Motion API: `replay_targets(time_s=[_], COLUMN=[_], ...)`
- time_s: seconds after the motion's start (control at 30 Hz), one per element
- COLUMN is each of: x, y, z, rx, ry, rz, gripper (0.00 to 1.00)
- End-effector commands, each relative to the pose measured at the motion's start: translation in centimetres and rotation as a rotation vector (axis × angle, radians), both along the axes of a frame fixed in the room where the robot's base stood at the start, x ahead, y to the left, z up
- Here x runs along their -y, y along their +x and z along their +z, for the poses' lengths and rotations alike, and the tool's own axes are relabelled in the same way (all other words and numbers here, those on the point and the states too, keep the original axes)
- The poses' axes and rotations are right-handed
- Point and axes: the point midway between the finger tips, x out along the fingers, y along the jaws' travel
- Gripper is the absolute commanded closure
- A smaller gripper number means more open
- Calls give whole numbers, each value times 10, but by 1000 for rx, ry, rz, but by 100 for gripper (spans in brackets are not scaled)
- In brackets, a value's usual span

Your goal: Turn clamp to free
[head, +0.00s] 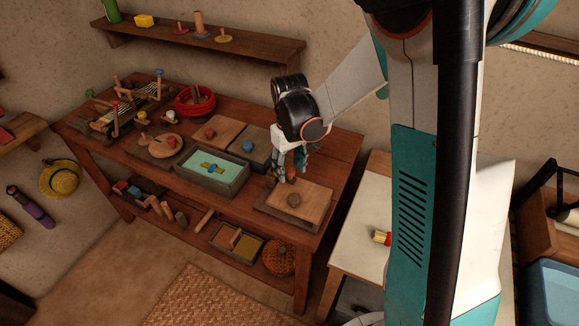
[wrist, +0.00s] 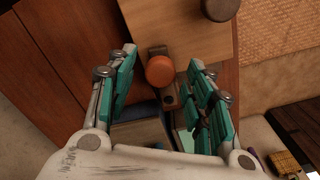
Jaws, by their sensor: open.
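In the wrist view an orange round knob (wrist: 160,71) on a small dark bracket (wrist: 170,97) sits at the edge of a light wooden board (wrist: 175,30); I take it to be the clamp. My gripper (wrist: 163,62) is open, one teal finger pad on each side of the knob. I cannot tell whether either pad touches it. My gripper mostly hides the clamp there.
The wooden table (head: 342,160) also holds a grey tray (head: 238,180), boards with knobs, a red coil (head: 194,100) and a rack on the left. A shelf (head: 270,47) runs along the wall behind. A pale side table (head: 350,245) stands to the right.

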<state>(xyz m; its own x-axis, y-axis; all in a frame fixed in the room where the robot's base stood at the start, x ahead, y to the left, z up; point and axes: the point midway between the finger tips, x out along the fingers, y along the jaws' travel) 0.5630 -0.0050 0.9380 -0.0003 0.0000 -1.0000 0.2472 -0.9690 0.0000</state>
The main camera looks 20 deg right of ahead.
Motion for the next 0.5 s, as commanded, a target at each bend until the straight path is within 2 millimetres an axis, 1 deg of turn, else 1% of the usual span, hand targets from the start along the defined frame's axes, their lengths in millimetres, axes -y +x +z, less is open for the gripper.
replay_targets(time_s=[0.1, 0.13, 0.33, 0.5], x=[0, 0, 0, 0], y=[0, 0, 0, 0], z=[0, 0, 0, 0], rx=[0, 0, 0, 0], ry=[0, 0, 0, 0], rz=[0, 0, 0, -2], gripper=[52, 55, 100, 100])
